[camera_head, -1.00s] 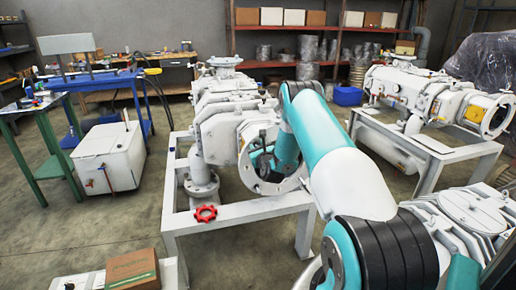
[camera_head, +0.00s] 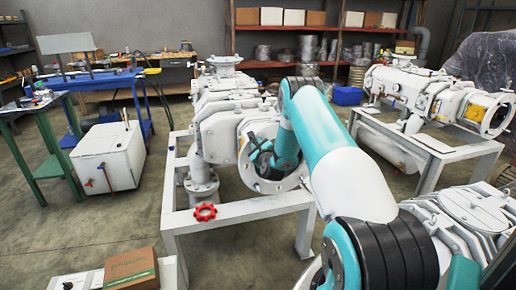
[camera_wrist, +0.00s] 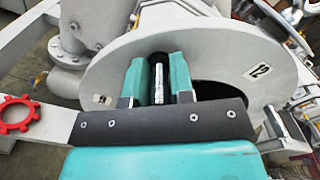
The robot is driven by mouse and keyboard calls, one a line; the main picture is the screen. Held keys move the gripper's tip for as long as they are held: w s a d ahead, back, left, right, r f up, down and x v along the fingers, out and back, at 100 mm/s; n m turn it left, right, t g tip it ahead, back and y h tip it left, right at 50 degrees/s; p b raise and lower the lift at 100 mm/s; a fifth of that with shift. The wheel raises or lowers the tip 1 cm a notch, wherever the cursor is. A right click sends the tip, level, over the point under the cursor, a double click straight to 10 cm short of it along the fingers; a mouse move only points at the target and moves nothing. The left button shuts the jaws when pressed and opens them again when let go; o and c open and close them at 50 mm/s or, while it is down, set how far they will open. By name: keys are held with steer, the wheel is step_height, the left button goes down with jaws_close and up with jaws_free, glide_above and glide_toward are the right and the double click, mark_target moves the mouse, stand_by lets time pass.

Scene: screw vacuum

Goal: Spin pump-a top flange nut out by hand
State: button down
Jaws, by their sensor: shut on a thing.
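Pump-a (camera_head: 215,105) is the white pump on a white frame at the centre of the head view, with its round end flange (camera_head: 250,179) facing me. In the wrist view the flange face (camera_wrist: 110,78) is close, with a label "12" at its right. My gripper (camera_wrist: 158,65) has its teal fingers shut at the upper edge of the flange. A narrow silvery, ridged metal piece (camera_wrist: 158,84), apparently the top flange nut or its stud, shows between the fingers. The fingers hide most of it. In the head view my arm covers part of the flange.
A red handwheel (camera_head: 205,212) sits on the front of the frame (camera_head: 240,210); it is also at the left edge of the wrist view (camera_wrist: 16,115). A second pump (camera_head: 430,95) stands at right. A cardboard box (camera_head: 131,268) lies at the front left.

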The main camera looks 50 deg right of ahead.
steer(key=n+b, duration=0.2)
steer(key=n, duration=0.3)
steer(key=shift+n, duration=0.3)
steer(key=n+b, duration=0.3)
steer(key=n, duration=0.1)
steer(key=shift+n, duration=0.3)
steer(key=n+b, duration=0.3)
steer(key=n, duration=0.1)
steer(key=shift+n+b, duration=0.3)
steer(key=n+b, duration=0.4)
steer(key=n, duration=0.1)
steer(key=shift+b, duration=0.3)
steer(key=n+b, duration=0.4)
steer(key=n, duration=0.1)
steer(key=shift+n+b, duration=0.4)
steer(key=n+b, duration=0.3)
steer(key=n, duration=0.1)
steer(key=shift+n+b, duration=0.3)
steer(key=shift+b, duration=0.05)
steer(key=n+b, duration=0.4)
steer(key=n, duration=0.1)
steer(key=shift+r+n+b, duration=0.15)
steer(key=shift+n+b, duration=1.05)
steer(key=shift+n, duration=1.2)
